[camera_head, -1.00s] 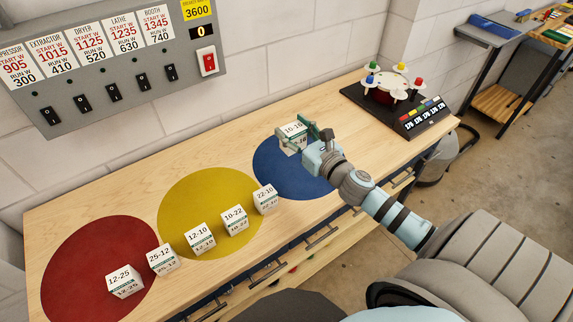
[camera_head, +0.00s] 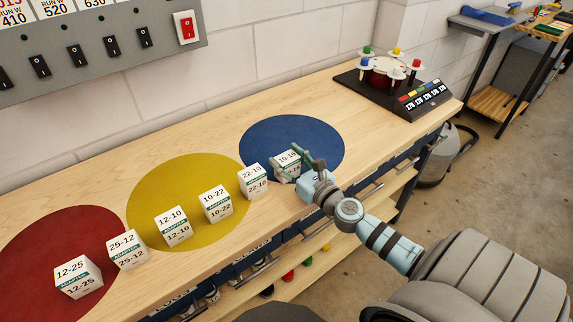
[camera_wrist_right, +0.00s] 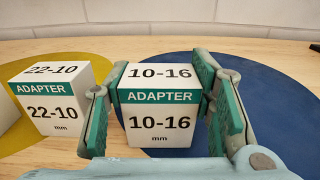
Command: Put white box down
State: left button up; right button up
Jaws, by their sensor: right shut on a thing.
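The white box marked 10-16 (camera_head: 289,158) is between the fingers of my right gripper (camera_head: 300,167), at the front edge of the blue circle (camera_head: 310,135). In the right wrist view the same box (camera_wrist_right: 160,118) stands upright with a finger pad at each side, and my right gripper (camera_wrist_right: 160,105) is shut on it. Its underside is hidden, so I cannot tell whether it touches the bench (camera_head: 110,178). The box marked 22-10 (camera_head: 252,181) stands just left of my gripper; it also shows in the right wrist view (camera_wrist_right: 55,98). My left gripper is not in view.
More white boxes stand in a row along the front: 10-22 (camera_head: 217,204), 12-10 (camera_head: 173,227), 25-12 (camera_head: 127,250) and 12-25 (camera_head: 79,277). A yellow circle (camera_head: 175,185) and a red circle (camera_head: 35,245) mark the bench. A black stand (camera_head: 420,100) is at the right end. The blue circle's back is clear.

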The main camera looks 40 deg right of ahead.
aim_at(292, 166)
jog(key=shift+w+f, duration=0.1)
jog(key=shift+f, duration=0.05)
jog(key=o, duration=1.2)
jog(key=shift+r, duration=0.25)
jog(key=shift+s+f, duration=0.15)
jog(key=shift+s, duration=0.25)
jog(key=s+b, duration=0.1)
jog(key=s, duration=0.2)
jog(key=s+b, duration=0.1)
jog(key=s, duration=0.2)
jog(key=shift+a+f+b, duration=0.15)
jog(key=shift+b, duration=0.25)
jog(key=s, duration=0.5)
jog(key=shift+s+r, duration=0.15)
jog(key=shift+r, duration=0.15)
